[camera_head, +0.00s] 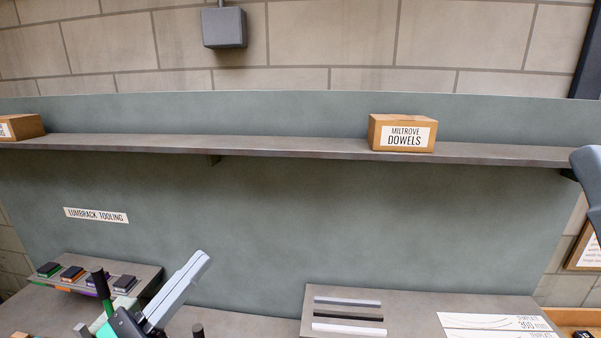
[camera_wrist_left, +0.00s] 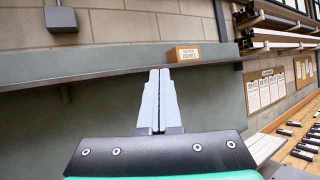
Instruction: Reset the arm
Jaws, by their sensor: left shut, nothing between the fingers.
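My left gripper (camera_head: 201,258) rises from the lower left in the head view, its pale grey fingers pointing up and to the right. In the left wrist view its two fingers (camera_wrist_left: 160,74) lie together, shut and empty, in front of the grey-green wall panel. It touches nothing that I can see. My right gripper is not in view.
A long shelf (camera_head: 290,146) crosses the panel above, with a dowels box (camera_head: 403,134) on it. A small rack with coloured blocks (camera_head: 72,273) is at lower left. A raised board with several bars (camera_head: 347,302) is at lower right. The space before the panel is clear.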

